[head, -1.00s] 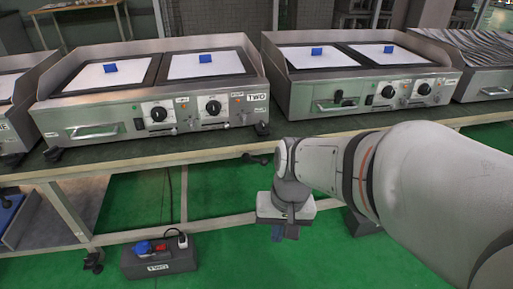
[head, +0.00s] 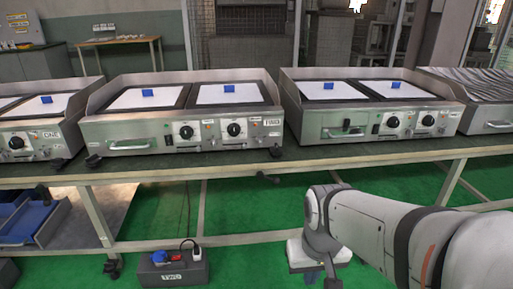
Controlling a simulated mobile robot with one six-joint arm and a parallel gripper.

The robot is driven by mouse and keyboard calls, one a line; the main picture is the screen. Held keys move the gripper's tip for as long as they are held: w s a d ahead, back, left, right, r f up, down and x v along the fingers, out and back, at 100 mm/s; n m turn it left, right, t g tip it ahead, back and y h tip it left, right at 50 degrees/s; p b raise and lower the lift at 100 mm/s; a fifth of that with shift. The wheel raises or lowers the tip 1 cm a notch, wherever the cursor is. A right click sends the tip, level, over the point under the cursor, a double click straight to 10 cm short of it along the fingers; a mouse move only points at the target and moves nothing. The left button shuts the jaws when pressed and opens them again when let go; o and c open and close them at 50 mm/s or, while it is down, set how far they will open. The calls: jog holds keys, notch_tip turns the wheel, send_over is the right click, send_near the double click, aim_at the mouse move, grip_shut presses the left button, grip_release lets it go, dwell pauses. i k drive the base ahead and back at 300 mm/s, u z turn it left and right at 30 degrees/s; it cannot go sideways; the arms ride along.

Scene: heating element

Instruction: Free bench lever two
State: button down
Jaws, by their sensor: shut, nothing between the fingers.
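The unit labelled TWO (head: 150,137) is a steel double hot plate on the bench (head: 225,165), left of centre. A black lever (head: 268,178) sticks out under the bench's front edge, below that unit's right end. Another dark lever (head: 42,193) shows under the edge at far left. I cannot tell which of these is the lever the task names. My gripper (head: 332,283) points down in front of the bench, below and right of the nearer lever and apart from it. It is shut and empty; its fingertips are cut by the bottom edge.
A dark power box (head: 172,270) labelled TWO, with blue and white plugs, sits low under the bench. A similar double unit (head: 365,130) stands to the right. Bench legs and a lower rail (head: 225,238) cross the space below. Green floor is open around my gripper.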

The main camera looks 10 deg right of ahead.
aim_at(271, 179)
jog(key=z, duration=0.2)
jog(key=i, duration=1.05)
jog(key=u, duration=0.25)
